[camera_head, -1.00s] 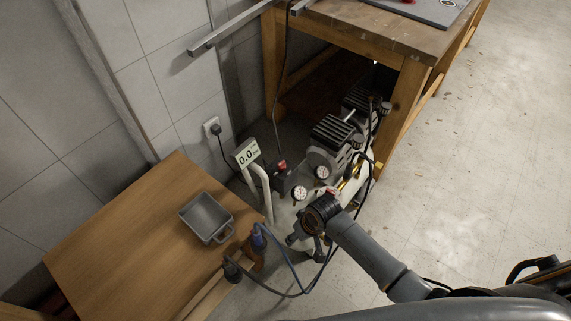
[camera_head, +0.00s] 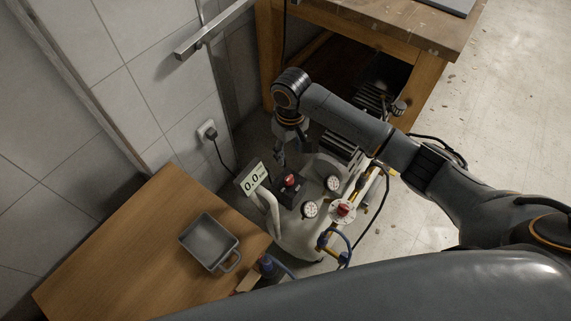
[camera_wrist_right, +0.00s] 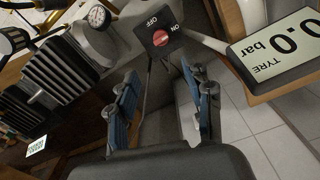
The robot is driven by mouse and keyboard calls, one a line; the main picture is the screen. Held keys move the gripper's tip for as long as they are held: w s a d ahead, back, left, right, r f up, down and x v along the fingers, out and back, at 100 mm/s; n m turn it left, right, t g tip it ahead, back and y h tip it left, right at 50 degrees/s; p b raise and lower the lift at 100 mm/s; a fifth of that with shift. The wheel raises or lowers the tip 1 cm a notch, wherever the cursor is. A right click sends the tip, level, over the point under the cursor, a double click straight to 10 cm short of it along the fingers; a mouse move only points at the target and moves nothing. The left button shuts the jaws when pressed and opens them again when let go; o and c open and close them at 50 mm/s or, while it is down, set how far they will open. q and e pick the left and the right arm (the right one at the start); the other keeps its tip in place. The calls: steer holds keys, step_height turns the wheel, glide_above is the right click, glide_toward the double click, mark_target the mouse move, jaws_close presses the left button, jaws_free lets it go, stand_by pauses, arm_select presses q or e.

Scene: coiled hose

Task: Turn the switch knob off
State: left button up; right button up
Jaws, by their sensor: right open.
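The switch knob (camera_head: 289,180) is red and sits on top of a black switch box (camera_head: 289,193) on the compressor. In the right wrist view the knob (camera_wrist_right: 160,38) shows on a dark plate with OFF and ON labels, ahead of the fingertips and between their lines. My right gripper (camera_head: 292,155) hangs just behind the switch box in the head view. In the right wrist view my right gripper (camera_wrist_right: 163,82) is open with blue-padded fingers and nothing between them. It looks apart from the knob. My left gripper does not show.
A tyre display (camera_head: 252,180) reading 0.0 stands left of the switch. Gauges (camera_head: 310,209) and a second red knob (camera_head: 343,208) are to its right. A wooden table (camera_head: 120,250) holds a grey tray (camera_head: 209,240). A workbench (camera_head: 400,35) stands behind.

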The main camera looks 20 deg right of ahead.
glide_above(290, 178)
steer(key=f, duration=0.4)
steer(key=shift+s, duration=0.2)
step_height(290, 178, down, 4)
steer(key=shift+w+r+b, duration=0.1)
steer(key=shift+b, duration=0.25)
step_height(290, 178, down, 5)
steer(key=shift+f+b, duration=0.1)
steer(key=shift+b, duration=0.2)
steer(key=shift+c, duration=0.6)
steer(key=c, duration=0.4)
jaws_close()
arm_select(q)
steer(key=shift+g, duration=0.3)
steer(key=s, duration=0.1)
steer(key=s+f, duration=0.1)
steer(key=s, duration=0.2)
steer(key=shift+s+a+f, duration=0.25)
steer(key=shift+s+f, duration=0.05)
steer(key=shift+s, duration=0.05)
